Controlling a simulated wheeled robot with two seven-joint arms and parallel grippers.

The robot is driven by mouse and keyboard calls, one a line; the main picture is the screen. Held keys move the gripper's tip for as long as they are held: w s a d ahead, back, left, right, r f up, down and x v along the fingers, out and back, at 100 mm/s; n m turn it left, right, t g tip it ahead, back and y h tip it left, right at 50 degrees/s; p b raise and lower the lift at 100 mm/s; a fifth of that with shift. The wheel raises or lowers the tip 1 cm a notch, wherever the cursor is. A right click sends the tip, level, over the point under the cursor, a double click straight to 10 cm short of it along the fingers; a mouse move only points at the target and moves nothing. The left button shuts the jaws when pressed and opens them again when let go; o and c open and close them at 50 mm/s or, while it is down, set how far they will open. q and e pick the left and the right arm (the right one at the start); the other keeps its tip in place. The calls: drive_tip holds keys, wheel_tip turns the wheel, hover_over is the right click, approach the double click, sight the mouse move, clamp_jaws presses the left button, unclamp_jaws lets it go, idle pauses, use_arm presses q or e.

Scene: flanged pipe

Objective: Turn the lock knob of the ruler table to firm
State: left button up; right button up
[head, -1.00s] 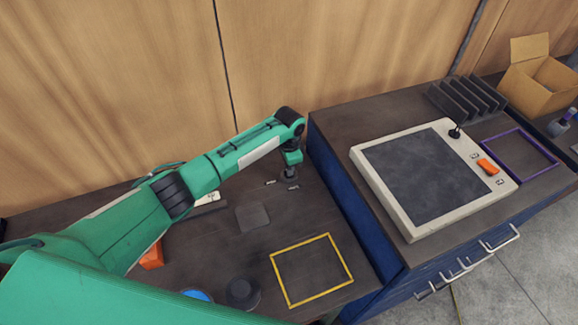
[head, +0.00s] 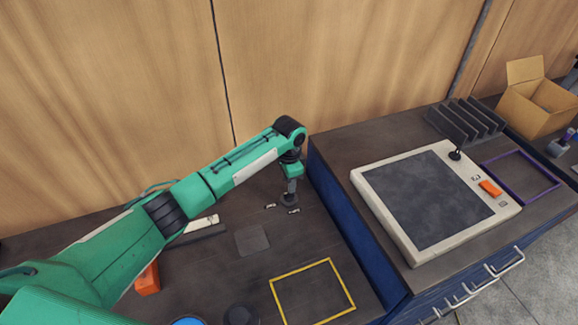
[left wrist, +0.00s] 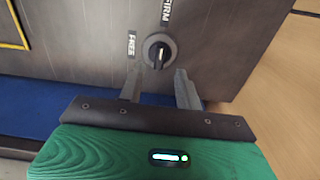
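The lock knob (left wrist: 160,52) is round and dark with a pale pointer mark. It sits on the dark table surface (left wrist: 85,45) in the left wrist view. The label FREE (left wrist: 131,45) is to its left and FIRM (left wrist: 167,11) is above it. I cannot tell surely which label the pointer faces. My left gripper (left wrist: 157,72) is open, its two fingertips apart just below the knob in that view, not closed on it. In the head view my left gripper (head: 291,190) points down at the knob by the two small labels. My right gripper is not in view.
A yellow frame (head: 273,297), a grey square (head: 252,240) and an orange block (head: 147,279) lie on the left table. A blue cabinet with a white-edged panel (head: 410,250) stands right, close to the gripper. A wooden wall (head: 330,60) rises behind.

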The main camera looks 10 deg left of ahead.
use_arm(q)
wheel_tip(320, 180, up, 9)
drive_tip(key=b, duration=0.2)
drive_tip(key=shift+r, duration=0.15)
idle(0.3)
